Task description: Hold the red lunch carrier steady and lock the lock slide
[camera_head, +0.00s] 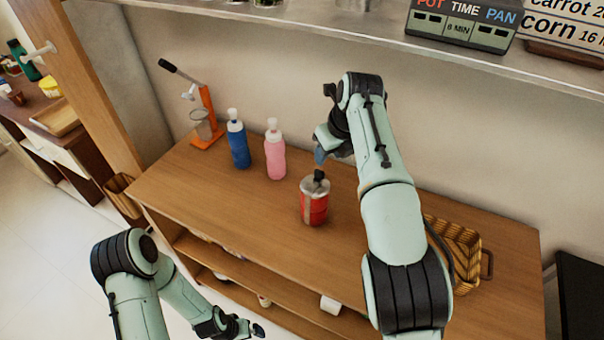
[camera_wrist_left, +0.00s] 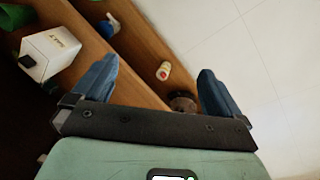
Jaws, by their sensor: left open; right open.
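The red lunch carrier (camera_head: 314,204) stands upright on the wooden counter, with a silver lid and a dark part on top. Its lock slide is too small to make out. My right gripper (camera_head: 319,155) is just above and behind the carrier's top; its fingers are partly hidden, and I cannot tell whether they touch it. My left gripper (camera_head: 256,330) is low in front of the counter, away from the carrier. In the left wrist view the left gripper (camera_wrist_left: 155,85) is open and empty, with its two blue fingers wide apart.
A blue bottle (camera_head: 238,146) and a pink bottle (camera_head: 275,155) stand left of the carrier. An orange press (camera_head: 207,130) is farther left. A wicker basket (camera_head: 462,250) sits at the right, partly behind my arm. A white box (camera_wrist_left: 50,52) is on the lower shelf.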

